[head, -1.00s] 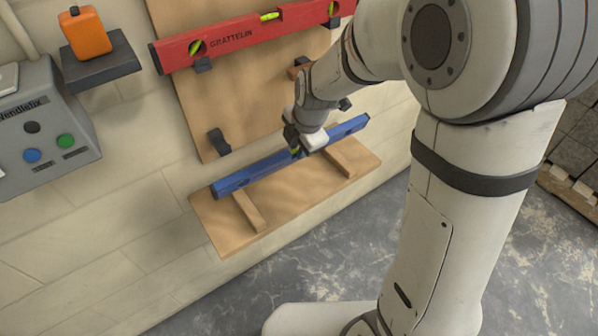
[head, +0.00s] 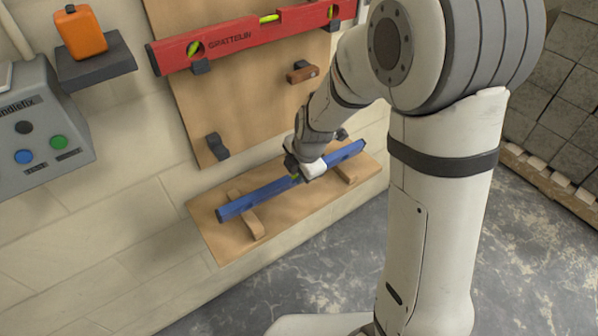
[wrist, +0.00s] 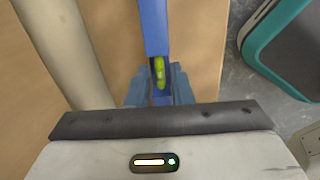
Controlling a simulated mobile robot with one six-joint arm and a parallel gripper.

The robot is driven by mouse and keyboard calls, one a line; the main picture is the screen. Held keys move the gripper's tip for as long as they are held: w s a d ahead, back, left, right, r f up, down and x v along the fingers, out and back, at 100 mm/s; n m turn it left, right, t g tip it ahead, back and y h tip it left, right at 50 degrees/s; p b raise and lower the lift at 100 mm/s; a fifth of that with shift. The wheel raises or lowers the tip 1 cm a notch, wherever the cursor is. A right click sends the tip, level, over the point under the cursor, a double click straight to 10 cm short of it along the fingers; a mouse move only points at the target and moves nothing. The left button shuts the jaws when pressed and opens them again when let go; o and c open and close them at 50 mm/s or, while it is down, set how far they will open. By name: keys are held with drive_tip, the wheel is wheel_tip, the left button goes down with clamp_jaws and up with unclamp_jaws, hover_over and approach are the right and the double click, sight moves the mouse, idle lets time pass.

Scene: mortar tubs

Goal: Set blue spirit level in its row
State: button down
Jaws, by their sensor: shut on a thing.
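The blue spirit level (head: 250,199) lies slantwise above a wooden ledge (head: 205,236) at the foot of the wall board, crossing two wooden blocks. I cannot tell whether it touches them. My gripper (head: 298,173) is shut on it near its middle. In the wrist view the level (wrist: 154,28) runs away between my fingers (wrist: 159,88), with its green vial in front of them. A dark hook (head: 216,147) at the lower left of the board and another (head: 342,134) at the lower right are empty; my arm hides part of the board between them.
A red level (head: 240,42) rests on the upper hooks. A small brown wooden piece (head: 302,73) is on the board beneath it. A teal-rimmed container (wrist: 262,38) shows at right.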

drive_tip(key=c, duration=1.3)
unclamp_jaws()
drive_tip(key=shift+r+p, duration=0.15)
drive_tip(key=shift+p, duration=0.4)
